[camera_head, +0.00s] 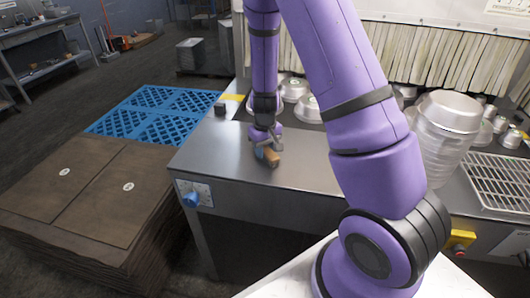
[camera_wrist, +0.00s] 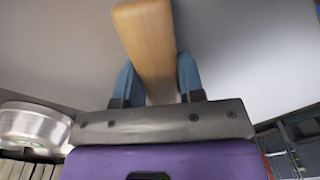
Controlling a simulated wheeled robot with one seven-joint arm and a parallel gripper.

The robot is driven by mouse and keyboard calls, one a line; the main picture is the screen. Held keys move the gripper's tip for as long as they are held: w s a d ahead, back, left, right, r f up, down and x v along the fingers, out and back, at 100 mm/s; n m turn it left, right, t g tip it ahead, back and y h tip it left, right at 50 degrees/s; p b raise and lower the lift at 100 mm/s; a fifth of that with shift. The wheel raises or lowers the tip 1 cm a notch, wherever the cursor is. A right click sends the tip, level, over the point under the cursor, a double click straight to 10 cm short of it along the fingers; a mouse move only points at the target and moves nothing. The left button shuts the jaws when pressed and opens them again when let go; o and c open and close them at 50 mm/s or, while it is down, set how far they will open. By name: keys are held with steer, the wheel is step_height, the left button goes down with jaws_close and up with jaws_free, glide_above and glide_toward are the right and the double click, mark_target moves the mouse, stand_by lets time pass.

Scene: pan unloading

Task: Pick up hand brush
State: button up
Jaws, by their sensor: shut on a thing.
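The hand brush shows as a tan wooden piece (camera_wrist: 148,45) in the wrist view, running up from between the two blue fingers. In the head view the brush (camera_head: 271,158) is a small brown shape at the metal table's top, near its front edge. My gripper (camera_wrist: 160,78) is shut on the wooden piece, one finger on each side. In the head view my gripper (camera_head: 262,150) points down over the table. The brush's bristles are not visible. I cannot tell whether the brush touches the table.
The bare metal table top (camera_head: 215,150) is clear around the brush. A small black object (camera_head: 220,109) stands at its left edge. Stacked metal pans (camera_head: 447,125) and a wire rack (camera_head: 498,172) are on the right. Brown stacked sheets (camera_head: 90,190) and a blue pallet (camera_head: 160,112) lie left.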

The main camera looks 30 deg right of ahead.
mark_target(265, 148)
steer(key=shift+r, duration=0.1)
step_height(265, 148, up, 10)
steer(key=shift+f, duration=0.1)
stand_by(0.4)
steer(key=o, duration=0.3)
steer(key=shift+c, duration=0.6)
